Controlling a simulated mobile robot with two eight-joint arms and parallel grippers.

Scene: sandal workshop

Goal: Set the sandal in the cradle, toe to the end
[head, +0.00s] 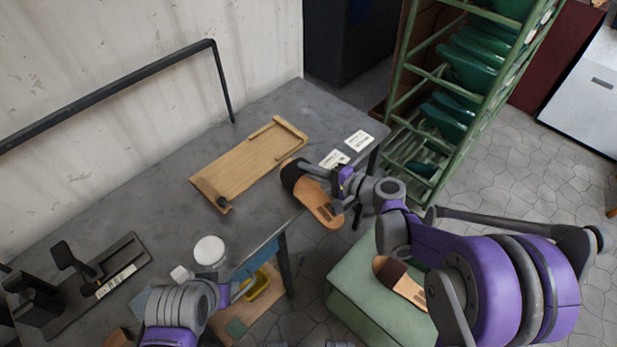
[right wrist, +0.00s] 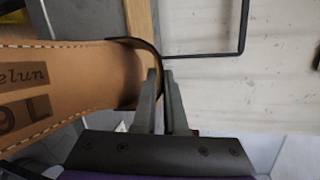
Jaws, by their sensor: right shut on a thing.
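The sandal (head: 322,208) has a tan insole and a dark strap. It is in my right gripper (head: 322,172), in the air by the table's right edge, strap end toward the cradle. In the right wrist view my right gripper (right wrist: 162,100) is shut on the strap's edge, and the sandal's insole (right wrist: 60,85) shows printed letters. The cradle (head: 240,168) is a wooden board with raised strips at its far right end and a dark knob at its near left end. It looks empty.
Another sandal (head: 405,284) lies on a green box (head: 368,298). Two white cards (head: 359,141) lie right of the cradle. A white round jar (head: 209,251) and a dark fixture (head: 110,268) stand on the grey table (head: 150,205). A green rack (head: 440,85) stands beyond.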

